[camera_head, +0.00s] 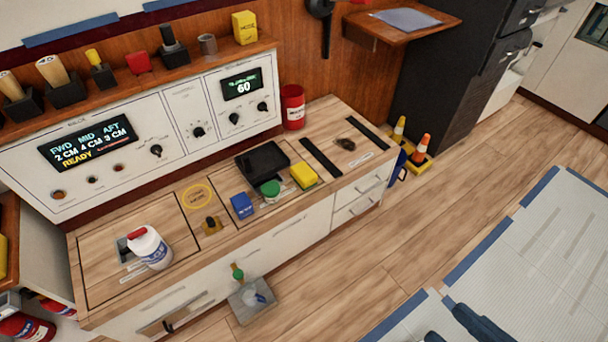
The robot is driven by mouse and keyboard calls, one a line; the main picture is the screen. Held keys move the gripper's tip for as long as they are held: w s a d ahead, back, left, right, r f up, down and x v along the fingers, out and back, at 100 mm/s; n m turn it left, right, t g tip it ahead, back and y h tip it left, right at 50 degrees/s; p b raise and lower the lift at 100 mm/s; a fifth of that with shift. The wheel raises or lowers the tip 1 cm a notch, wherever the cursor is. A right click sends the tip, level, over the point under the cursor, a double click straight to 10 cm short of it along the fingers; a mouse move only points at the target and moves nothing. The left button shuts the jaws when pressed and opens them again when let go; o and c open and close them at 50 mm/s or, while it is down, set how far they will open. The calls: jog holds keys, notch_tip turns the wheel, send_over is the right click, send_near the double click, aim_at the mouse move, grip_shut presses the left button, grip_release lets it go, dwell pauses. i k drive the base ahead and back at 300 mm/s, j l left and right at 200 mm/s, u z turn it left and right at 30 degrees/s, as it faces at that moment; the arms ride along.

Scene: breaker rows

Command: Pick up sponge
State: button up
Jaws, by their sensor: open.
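A yellow sponge with a green underside (304,175) lies on the wooden counter (285,215). It is just right of a green round item (270,188) and beside a black tray (263,161). I cannot tell whether it touches the tray. A blue box (242,206) stands to its left. My gripper's fingertips cannot be made out in the head view, so nothing of mine is seen at the sponge.
A white bottle with a red cap (150,248) stands at the counter's left. A red can (292,107) stands at the back. Below the counter front is a grey box (252,300).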

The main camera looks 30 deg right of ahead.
aim_at(303, 175)
jog(key=i+l+u, duration=0.8)
jog(key=l, duration=0.3)
jog(key=i+l+u, duration=0.25)
jog(key=l, duration=0.25)
jog(key=i+j, duration=0.05)
